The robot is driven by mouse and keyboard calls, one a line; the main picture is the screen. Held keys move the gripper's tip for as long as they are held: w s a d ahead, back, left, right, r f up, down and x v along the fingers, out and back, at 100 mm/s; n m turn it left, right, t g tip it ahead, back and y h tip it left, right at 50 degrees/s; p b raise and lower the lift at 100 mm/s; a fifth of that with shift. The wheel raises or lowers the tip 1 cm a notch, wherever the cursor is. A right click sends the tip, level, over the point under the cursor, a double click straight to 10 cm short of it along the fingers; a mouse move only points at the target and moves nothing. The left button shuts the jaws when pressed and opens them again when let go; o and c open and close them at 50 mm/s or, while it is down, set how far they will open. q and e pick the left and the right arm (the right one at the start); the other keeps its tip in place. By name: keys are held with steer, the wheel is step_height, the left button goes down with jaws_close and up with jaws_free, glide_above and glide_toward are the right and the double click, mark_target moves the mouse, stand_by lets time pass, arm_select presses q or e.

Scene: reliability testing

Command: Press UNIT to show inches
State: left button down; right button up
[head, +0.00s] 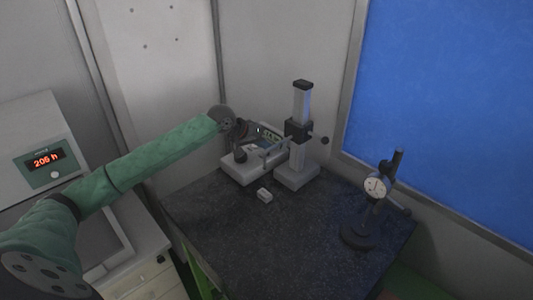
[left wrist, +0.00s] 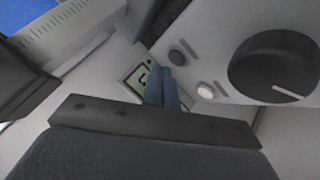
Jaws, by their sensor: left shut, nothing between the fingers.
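The light grey gauge unit (head: 240,172) stands at the back of the dark table, with a small greenish display (head: 270,131) partly behind my arm. My left gripper (head: 241,153) is at its front in the head view. In the left wrist view my blue-grey fingers (left wrist: 163,84) are shut and empty, pointing at the panel. They partly cover the green display (left wrist: 138,78), so its reading cannot be told. A white round button (left wrist: 205,90), a grey button (left wrist: 177,57) and a large dark knob (left wrist: 275,70) are to their right. No UNIT label is legible. Contact cannot be told.
A grey column stand (head: 301,105) rises beside the unit. A small white block (head: 264,195) lies in front. A dial indicator (head: 375,187) on a black round base (head: 358,236) stands at right. A box with a red display (head: 46,158) is at left. The table's middle (head: 285,235) is clear.

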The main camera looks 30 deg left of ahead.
arm_select(q)
steer(key=shift+r, duration=0.2)
steer(key=shift+r, duration=2.35)
